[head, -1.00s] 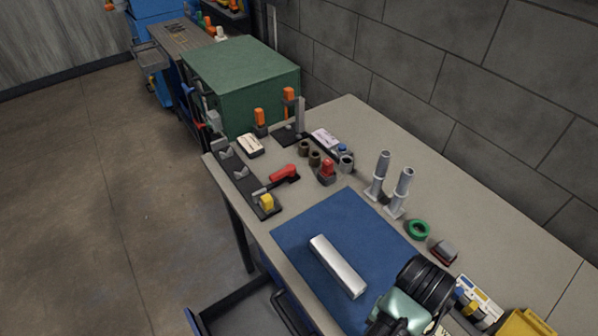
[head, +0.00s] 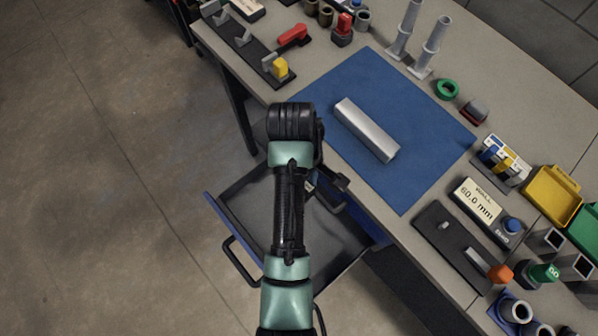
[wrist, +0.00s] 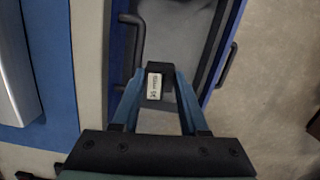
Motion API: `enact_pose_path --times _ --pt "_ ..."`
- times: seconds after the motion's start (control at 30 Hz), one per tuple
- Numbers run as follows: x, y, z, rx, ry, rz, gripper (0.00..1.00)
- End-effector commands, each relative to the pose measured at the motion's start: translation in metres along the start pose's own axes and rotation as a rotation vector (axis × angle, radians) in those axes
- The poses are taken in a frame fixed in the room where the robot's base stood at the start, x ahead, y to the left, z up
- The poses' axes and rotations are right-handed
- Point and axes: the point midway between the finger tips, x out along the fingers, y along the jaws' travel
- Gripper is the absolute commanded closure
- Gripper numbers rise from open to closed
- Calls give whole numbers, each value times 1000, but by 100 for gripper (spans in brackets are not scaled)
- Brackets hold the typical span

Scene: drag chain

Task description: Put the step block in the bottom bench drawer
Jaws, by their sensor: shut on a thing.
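My gripper (wrist: 157,88) is shut on a small dark block with a pale label, which I take to be the step block (wrist: 155,86). The wrist view shows it between my blue fingers, above the open drawer.
A silver bar (head: 365,128) lies on the blue mat (head: 420,140) on the bench. Another black handle (wrist: 127,48) is on the bench front, close to my fingers. Tools, a label block and bins crowd the bench's right side. Floor left of the drawer is clear.

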Motion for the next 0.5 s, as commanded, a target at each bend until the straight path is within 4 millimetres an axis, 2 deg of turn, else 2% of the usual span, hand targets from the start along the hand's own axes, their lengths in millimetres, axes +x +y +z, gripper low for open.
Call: enact_pose_path --times 0.03,0.2,0.4,0.5 --pt "29 0 3 -117 -3 15 100" --pt "80 -8 6 -559 -3 66 100" --pt "134 -29 4 -1044 0 125 100" --pt "152 -39 1 -1226 1 147 100"
